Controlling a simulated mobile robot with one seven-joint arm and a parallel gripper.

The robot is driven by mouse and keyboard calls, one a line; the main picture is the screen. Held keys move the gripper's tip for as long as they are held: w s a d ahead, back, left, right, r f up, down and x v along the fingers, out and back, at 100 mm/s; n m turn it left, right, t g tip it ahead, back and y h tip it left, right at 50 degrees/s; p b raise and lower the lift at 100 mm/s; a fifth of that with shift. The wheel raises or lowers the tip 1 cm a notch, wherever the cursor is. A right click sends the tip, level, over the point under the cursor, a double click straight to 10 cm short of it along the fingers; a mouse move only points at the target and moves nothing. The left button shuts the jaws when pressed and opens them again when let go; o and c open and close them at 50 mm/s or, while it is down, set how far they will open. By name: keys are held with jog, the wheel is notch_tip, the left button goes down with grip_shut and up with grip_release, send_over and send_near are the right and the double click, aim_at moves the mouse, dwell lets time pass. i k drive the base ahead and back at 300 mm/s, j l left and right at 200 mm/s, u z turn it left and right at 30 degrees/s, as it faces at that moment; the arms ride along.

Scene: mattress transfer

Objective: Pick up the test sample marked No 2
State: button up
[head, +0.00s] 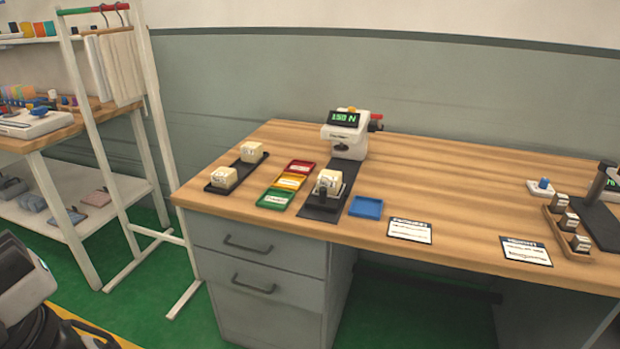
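The samples seem to carry small marks, but these are too small to read, so I cannot tell which is No 2. White and black parts, probably of my arm, show at the lower left, away from the desk. I cannot make out my gripper's fingers.
The force tester (346,133) reads about 150 N. Red, yellow and green trays (276,199) lie between the black tray (212,188) and the mat (319,213). A blue tray (366,208), cards (410,231) and a wooden weight rack (562,238) are further right. A white rack frame (82,140) stands left.

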aim_at(331, 180)
jog(key=i+j, duration=0.15)
jog(key=j, duration=0.25)
jog(key=i+j, duration=0.2)
jog(key=j, duration=0.15)
jog(key=i+j, duration=0.15)
jog(key=j, duration=0.25)
jog(key=i+j, duration=0.15)
jog(key=j, duration=0.2)
jog(key=i+j, duration=0.2)
jog(key=j, duration=0.2)
jog(key=i+j, duration=0.15)
jog(key=j, duration=0.2)
